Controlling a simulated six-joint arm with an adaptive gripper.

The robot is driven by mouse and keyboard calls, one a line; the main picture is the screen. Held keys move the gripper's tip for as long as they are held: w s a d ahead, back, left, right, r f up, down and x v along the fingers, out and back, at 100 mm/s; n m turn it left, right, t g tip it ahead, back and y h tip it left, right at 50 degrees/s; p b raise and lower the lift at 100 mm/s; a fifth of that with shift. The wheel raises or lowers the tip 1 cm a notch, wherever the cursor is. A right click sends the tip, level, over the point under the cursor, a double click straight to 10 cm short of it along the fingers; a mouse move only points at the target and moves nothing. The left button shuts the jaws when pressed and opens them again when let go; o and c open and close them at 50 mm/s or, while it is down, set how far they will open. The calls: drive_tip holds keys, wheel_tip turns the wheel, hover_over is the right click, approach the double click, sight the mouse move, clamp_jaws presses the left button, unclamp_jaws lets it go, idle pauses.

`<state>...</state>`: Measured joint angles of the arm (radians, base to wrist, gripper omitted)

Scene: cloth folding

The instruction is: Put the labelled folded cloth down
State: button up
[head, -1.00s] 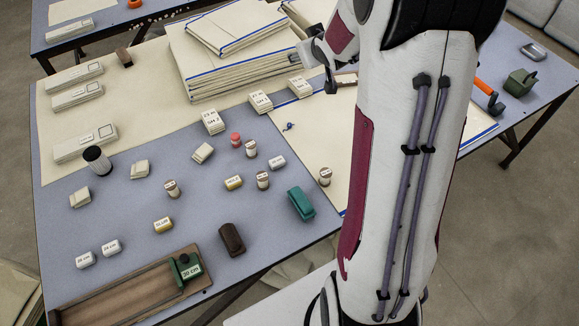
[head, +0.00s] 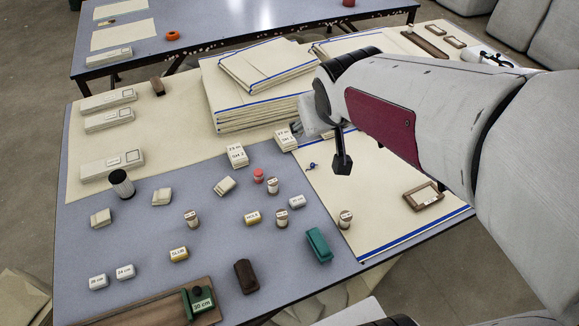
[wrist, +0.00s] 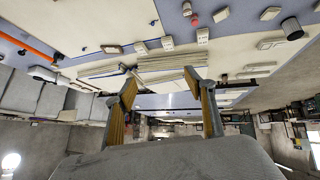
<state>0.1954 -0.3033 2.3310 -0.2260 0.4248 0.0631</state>
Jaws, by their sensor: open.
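My gripper (head: 330,145) is open in the head view, over the back part of a flat cream cloth (head: 375,205) with blue stripes along its front edge. In the wrist view my gripper (wrist: 163,82) has both fingers spread, with nothing held between them. A wooden frame with a pale label (head: 423,196) lies on the flat cloth. A stack of folded cream cloths with blue edges (head: 235,112) lies behind and left of my gripper; it also shows in the wrist view (wrist: 165,64). I cannot tell which cloth is the labelled one.
Small labelled bundles (head: 237,155) stand left of my gripper. Labelled spools, a pink piece (head: 258,175) and a teal block (head: 319,245) are spread on the grey mat (head: 140,235). Another table (head: 240,28) stands behind.

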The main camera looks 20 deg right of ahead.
drive_tip(key=s+a+g+y, duration=0.1)
drive_tip(key=s+a, duration=0.4)
drive_tip(key=s, duration=0.3)
drive_tip(key=s+a+f+n+g+y, duration=0.1)
drive_tip(key=s+a, duration=0.4)
drive_tip(key=s, duration=0.4)
drive_tip(key=shift+s+a+f+y, duration=0.15)
drive_tip(key=shift+y, duration=0.15)
